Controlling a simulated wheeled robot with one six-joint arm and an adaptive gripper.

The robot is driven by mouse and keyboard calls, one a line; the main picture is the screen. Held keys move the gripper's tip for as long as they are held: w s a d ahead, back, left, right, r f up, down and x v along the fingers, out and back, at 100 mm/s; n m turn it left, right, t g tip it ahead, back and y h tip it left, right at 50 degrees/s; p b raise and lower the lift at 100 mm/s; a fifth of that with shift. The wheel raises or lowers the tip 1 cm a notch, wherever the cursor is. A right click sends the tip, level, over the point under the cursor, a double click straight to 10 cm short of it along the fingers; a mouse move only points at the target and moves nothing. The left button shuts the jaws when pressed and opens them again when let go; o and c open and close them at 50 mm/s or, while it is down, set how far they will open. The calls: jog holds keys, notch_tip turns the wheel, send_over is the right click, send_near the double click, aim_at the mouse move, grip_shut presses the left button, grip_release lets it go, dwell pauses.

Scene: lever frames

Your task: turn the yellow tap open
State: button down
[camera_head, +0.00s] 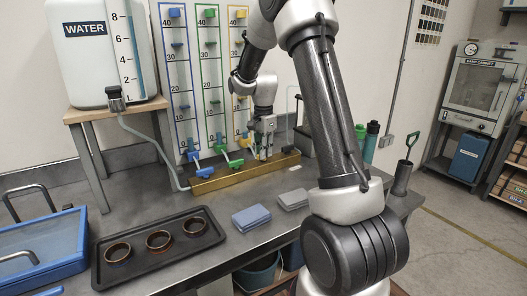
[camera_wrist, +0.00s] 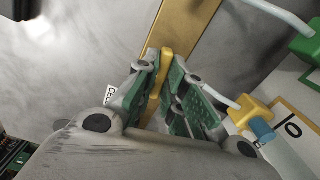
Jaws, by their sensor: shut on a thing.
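The yellow tap's handle (camera_wrist: 155,98) stands between my gripper's fingers in the wrist view, with green pads against both sides. My gripper (camera_wrist: 160,88) is shut on it. In the head view my gripper (camera_head: 263,150) is at the right part of the brass bar (camera_head: 225,179), in front of the yellow gauge panel (camera_head: 238,75). There it hides most of the yellow tap. The handle's exact angle cannot be told.
A blue tap (camera_head: 204,172) and a green tap (camera_head: 236,163) stand left of my gripper on the same bar. A black tray (camera_head: 185,255) with three brown rings, a blue-grey cloth (camera_head: 251,217) and a grey cloth (camera_head: 293,199) lie on the bench. A water tank (camera_head: 95,55) stands behind left.

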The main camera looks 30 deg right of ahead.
jog(key=n, duration=1.2)
jog(key=shift+n, duration=2)
jog(key=c, duration=1.5)
grip_release()
jog(key=shift+r, duration=0.1)
notch_tip(320, 180, up, 12)
